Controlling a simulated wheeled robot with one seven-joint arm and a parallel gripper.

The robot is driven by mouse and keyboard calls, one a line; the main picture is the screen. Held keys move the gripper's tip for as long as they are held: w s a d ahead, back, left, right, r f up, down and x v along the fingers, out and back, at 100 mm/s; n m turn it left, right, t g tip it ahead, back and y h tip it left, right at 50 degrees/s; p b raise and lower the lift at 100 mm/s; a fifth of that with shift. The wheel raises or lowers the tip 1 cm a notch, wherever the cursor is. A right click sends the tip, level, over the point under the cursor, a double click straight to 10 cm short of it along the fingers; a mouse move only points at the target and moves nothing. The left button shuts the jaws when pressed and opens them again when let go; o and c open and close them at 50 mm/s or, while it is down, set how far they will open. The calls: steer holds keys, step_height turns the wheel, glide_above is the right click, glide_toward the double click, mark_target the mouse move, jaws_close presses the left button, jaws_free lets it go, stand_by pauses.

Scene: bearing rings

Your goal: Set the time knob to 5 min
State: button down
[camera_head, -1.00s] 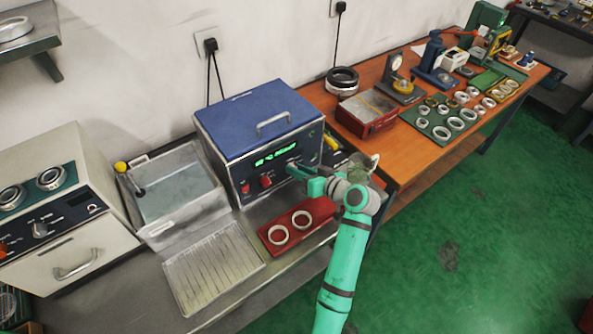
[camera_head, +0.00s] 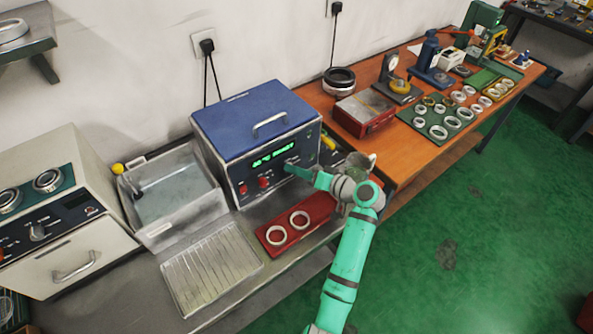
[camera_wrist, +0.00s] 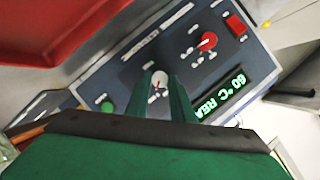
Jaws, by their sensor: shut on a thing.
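The blue-topped machine (camera_head: 246,122) has a dark front panel with a lit green display (camera_head: 273,155). In the wrist view the display (camera_wrist: 222,95) is upside down and reads "60 °C REA", the rest cut off. A pale round knob (camera_wrist: 158,84) with a red pointer mark sits between the two green fingers of my gripper (camera_wrist: 168,88). My gripper (camera_head: 290,166) is at the panel, below the display's right end, shut on this knob. The fingers hide part of its dial and the labels are too small to read, so its setting cannot be told. A red knob (camera_wrist: 207,41) sits beside it, apart from my fingers.
A red switch (camera_wrist: 236,25) and a green button (camera_wrist: 107,106) are on the same panel. A red tray (camera_head: 272,236) with two rings lies just in front of the machine. A water basin (camera_head: 160,238) stands to its left, and a wooden bench to its right.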

steer(key=shift+d, duration=0.1)
steer(key=c, duration=1.5)
jaws_free()
steer(key=shift+c, duration=0.2)
steer(key=shift+s, duration=0.1)
steer(key=v, duration=1)
steer(key=shift+s+d, duration=0.25)
steer(key=shift+w, duration=0.1)
